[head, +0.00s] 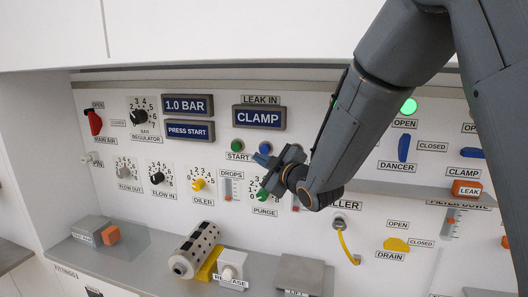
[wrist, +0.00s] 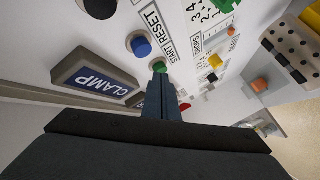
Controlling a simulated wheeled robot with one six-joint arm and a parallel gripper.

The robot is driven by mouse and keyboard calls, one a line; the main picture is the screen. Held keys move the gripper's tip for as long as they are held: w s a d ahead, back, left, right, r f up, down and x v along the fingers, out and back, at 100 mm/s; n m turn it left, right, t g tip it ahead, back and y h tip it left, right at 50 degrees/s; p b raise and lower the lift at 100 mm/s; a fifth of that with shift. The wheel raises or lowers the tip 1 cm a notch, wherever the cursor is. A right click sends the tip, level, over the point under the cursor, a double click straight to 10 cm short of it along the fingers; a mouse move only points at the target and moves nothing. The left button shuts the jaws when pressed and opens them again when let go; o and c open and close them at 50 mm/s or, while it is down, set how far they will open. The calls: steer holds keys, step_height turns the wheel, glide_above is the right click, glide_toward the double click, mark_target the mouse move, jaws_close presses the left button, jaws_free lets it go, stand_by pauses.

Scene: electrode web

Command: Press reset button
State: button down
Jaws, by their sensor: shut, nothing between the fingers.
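The blue reset button (wrist: 138,44) sits beside the RESET label (wrist: 152,20) in the wrist view. In the head view the blue button (head: 265,147) is partly beside my gripper (head: 266,160), and its label is hidden there. The green start button (wrist: 160,66) lies next to it, just past my fingertips (wrist: 158,80) in the wrist view. My gripper is shut and empty, pointing at the panel. Its tips appear nearer the green button than the blue one in the wrist view. I cannot tell whether they touch anything.
The CLAMP display (head: 259,118) is above the buttons. Knobs such as the yellow oiler knob (head: 198,185) are below left. A perforated cylinder (head: 196,250) lies on the grey shelf (head: 150,262). A yellow hook-like handle (head: 348,246) hangs lower right.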

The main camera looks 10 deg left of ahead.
steer(key=shift+s+a, duration=0.15)
steer(key=shift+s, duration=0.8)
steer(key=s+d+f+m+g+h, duration=0.2)
steer(key=s+d+f+m+h, duration=0.1)
steer(key=d+f, duration=0.3)
steer(key=s+d+f+m+g+h, duration=0.1)
steer(key=s+d+f+m+h, duration=0.2)
steer(key=d, duration=0.6)
steer(key=s+d+f+m+g+h, duration=0.25)
steer(key=d+f+m, duration=0.2)
steer(key=d, duration=0.25)
steer(key=s+d+f+m+g, duration=0.2)
steer(key=s+d, duration=0.1)
steer(key=s, duration=0.3)
steer(key=s+d+f+m+g+h, duration=0.1)
steer(key=s+d+m+g, duration=0.1)
steer(key=s, duration=0.4)
steer(key=s+d+f+m+g+h, duration=0.1)
steer(key=s+d+f+m+g, duration=0.1)
steer(key=s, duration=0.5)
steer(key=shift+d+f+m+g+b, duration=0.35)
steer(key=shift+d+m, duration=0.1)
steer(key=shift+d, duration=0.65)
